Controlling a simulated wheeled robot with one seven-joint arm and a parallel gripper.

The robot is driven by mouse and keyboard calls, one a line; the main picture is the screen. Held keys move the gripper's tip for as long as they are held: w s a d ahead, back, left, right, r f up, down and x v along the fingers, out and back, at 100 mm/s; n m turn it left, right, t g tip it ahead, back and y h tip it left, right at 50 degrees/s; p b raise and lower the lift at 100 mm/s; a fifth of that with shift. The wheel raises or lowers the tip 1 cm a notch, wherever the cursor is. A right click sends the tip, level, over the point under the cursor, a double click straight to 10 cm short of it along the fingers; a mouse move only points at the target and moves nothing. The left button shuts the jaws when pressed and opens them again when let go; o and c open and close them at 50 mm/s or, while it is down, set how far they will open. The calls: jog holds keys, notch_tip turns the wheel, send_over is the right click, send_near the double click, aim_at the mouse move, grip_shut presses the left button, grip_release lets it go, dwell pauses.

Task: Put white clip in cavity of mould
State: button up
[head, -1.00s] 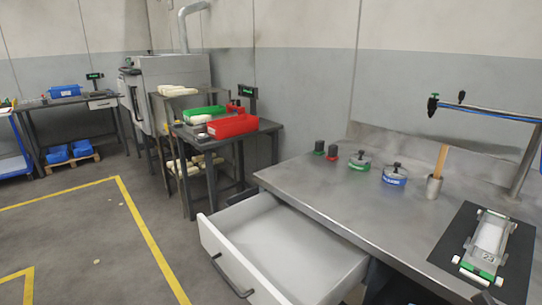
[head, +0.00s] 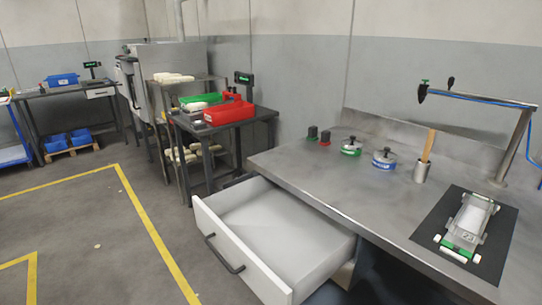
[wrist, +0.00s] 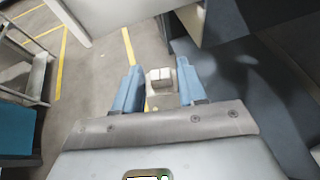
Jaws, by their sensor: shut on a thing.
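My gripper (wrist: 159,78) shows in the wrist view with its two blue fingers pointing away. It is shut on a small pale, blocky piece, which I take for the white clip (wrist: 161,77). The floor lies beyond it. In the head view, a grey metal fixture (head: 470,220) with a white top, green front end and white knobs lies on a black mat (head: 429,232) on the right of the bench. It looks like the mould; I cannot make out its cavity. My gripper is not visible in the head view.
A steel bench (head: 330,180) has an open, empty-looking white drawer (head: 262,262) jutting from its front.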

jog(key=a+f+m+t+h, duration=0.1)
jog(key=a+f+m+h, duration=0.3)
jog(key=a, duration=0.4)
jog(key=shift+w+m+h, duration=0.2)
jog(key=shift+m+h, duration=0.1)
jog(key=shift+h, duration=0.3)
